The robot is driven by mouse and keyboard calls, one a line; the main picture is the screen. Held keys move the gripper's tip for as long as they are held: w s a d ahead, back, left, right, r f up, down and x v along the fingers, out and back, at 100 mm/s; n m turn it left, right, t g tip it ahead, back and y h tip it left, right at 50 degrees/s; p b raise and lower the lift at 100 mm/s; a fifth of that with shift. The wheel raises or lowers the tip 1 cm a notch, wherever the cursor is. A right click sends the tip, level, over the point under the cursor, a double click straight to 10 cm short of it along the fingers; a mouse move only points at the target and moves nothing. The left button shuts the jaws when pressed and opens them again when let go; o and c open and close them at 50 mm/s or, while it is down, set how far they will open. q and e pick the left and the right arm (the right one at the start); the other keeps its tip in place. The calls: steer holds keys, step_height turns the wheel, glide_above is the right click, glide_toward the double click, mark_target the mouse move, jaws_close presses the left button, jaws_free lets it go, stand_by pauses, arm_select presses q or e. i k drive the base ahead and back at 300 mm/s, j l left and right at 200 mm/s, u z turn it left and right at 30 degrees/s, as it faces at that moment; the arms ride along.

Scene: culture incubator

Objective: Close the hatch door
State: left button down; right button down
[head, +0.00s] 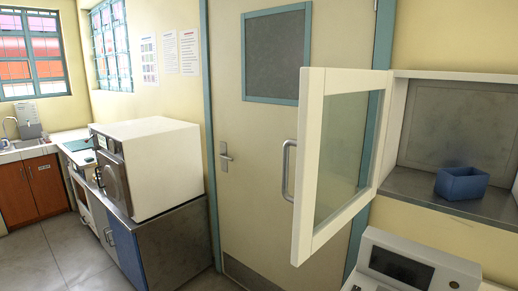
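The hatch door (309,160) is a white frame with a glass pane, standing wide open toward me in the head view. A curved metal handle (287,171) sits on its free left edge. Its right edge meets the hatch opening, a recess in the wall with a grey metal lining (455,130). Neither of my grippers shows in this view.
A blue open box (461,184) stands on the hatch floor. A white device with a dark screen (401,266) is below the hatch. A cream room door (255,140) is behind the hatch door. A white boxy machine (160,165) stands on a cabinet at left.

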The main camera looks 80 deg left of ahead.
mark_target(315, 83)
steer(key=k+j+u, duration=0.15)
steer(key=j+u, duration=0.75)
steer(key=j, duration=1.05)
steer(key=k+u, duration=0.05)
